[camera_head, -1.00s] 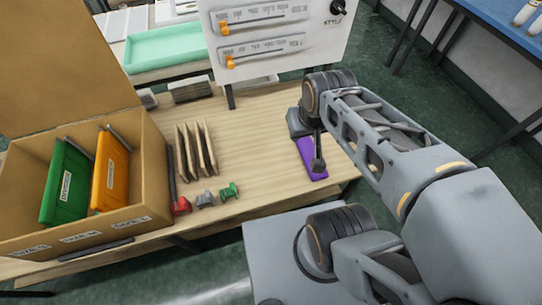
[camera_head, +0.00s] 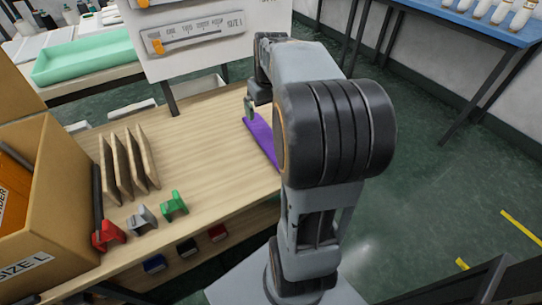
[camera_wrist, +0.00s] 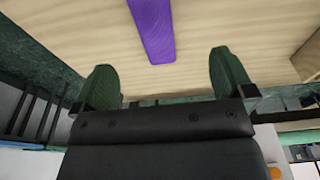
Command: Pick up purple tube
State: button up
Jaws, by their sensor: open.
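The purple tube (camera_head: 261,137) looks like a flat, narrow strip lying on the wooden table, near its right edge in the head view. My forearm hides part of it there. In the wrist view the purple tube (camera_wrist: 153,28) runs in from the top edge and ends ahead of the gap between my fingers. My gripper (camera_wrist: 161,62) is open and empty, with one green finger on each side of the tube's line. In the head view my gripper (camera_head: 250,108) is at the tube's far end, mostly hidden; I cannot tell its height above the table.
Several upright wooden slats (camera_head: 128,163) stand on the table. Red (camera_head: 107,235), grey (camera_head: 141,218) and green (camera_head: 173,205) clips lie in front of them. A cardboard box (camera_head: 62,205) is at the left. A white panel with sliders (camera_head: 205,35) rises behind. The table around the tube is clear.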

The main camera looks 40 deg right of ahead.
jog(key=b, duration=0.3)
send_over(268, 138)
jog(key=s, duration=0.1)
jog(key=f, duration=0.8)
jog(key=shift+a+f, duration=0.2)
jog(key=shift+f, duration=0.05)
jog(key=shift+w+d+f+b, duration=0.15)
jog(key=shift+f+b, duration=0.3)
jog(key=shift+f, duration=0.65)
jog(key=shift+w+f+b, duration=0.15)
jog(key=shift+f+b, duration=0.3)
jog(key=shift+f, duration=0.6)
jog(key=shift+w+d+f+b, duration=0.15)
jog(key=shift+f+b, duration=0.3)
jog(key=shift+f, duration=0.65)
jog(key=shift+a, duration=0.1)
jog(key=c, duration=0.9)
